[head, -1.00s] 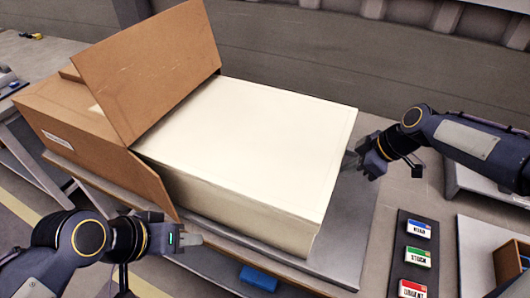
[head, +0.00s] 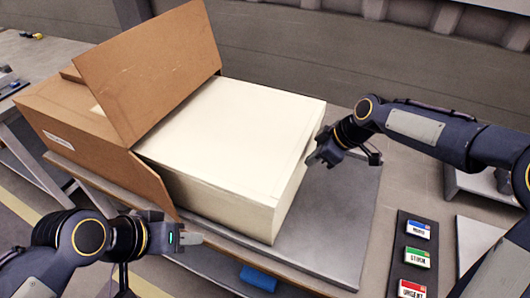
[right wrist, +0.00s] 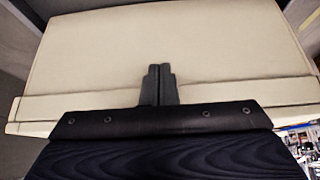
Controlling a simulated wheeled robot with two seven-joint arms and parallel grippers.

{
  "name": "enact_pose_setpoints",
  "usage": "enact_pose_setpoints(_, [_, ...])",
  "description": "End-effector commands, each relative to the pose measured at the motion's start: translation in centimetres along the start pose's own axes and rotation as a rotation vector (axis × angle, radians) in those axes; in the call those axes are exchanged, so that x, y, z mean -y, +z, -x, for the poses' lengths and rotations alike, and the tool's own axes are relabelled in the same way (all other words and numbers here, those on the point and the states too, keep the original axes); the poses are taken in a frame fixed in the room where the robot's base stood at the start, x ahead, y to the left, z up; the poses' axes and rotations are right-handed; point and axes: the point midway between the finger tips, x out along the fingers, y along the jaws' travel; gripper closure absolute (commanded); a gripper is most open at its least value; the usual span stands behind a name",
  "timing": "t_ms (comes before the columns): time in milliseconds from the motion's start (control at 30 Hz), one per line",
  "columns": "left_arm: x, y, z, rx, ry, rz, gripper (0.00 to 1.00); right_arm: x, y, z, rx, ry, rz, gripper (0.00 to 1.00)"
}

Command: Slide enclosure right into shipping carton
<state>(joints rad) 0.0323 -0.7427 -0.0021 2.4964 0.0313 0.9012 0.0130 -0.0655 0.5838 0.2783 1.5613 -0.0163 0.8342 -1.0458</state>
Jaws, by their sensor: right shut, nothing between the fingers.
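The cream enclosure (head: 235,135) lies flat on a grey plate, its left end inside the open mouth of the brown shipping carton (head: 75,115). Much of the enclosure still shows outside the carton. My right gripper (head: 313,160) is at the enclosure's right end; it is shut with nothing between the fingers. In the right wrist view the closed fingers (right wrist: 160,80) point at the cream face; I cannot tell for certain whether they touch it. My left gripper (head: 200,239) is in front of the carton's near flap, apart from the enclosure; its finger opening cannot be made out.
The grey plate (head: 335,215) is bare to the right of the enclosure. One carton flap (head: 150,75) stands up at a slant, and a near flap (head: 150,185) sticks outward. A dark strip with several coloured labels (head: 417,258) lies at the right. A blue object (head: 258,278) is below the front edge.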

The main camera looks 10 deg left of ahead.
Motion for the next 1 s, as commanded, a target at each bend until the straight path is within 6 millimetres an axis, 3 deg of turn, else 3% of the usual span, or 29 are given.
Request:
enact_pose_setpoints(367, [0.0,0.0,0.1,0.000,0.000,0.000,0.64,0.1,-0.4,-0.2,-0.002,-0.001,0.002,1.00])
enact_pose_setpoints(1000, [-0.5,-0.5,1.0,0.000,0.000,0.000,0.64,0.1,-5.8,-3.4,-0.002,-0.001,0.003,1.00])
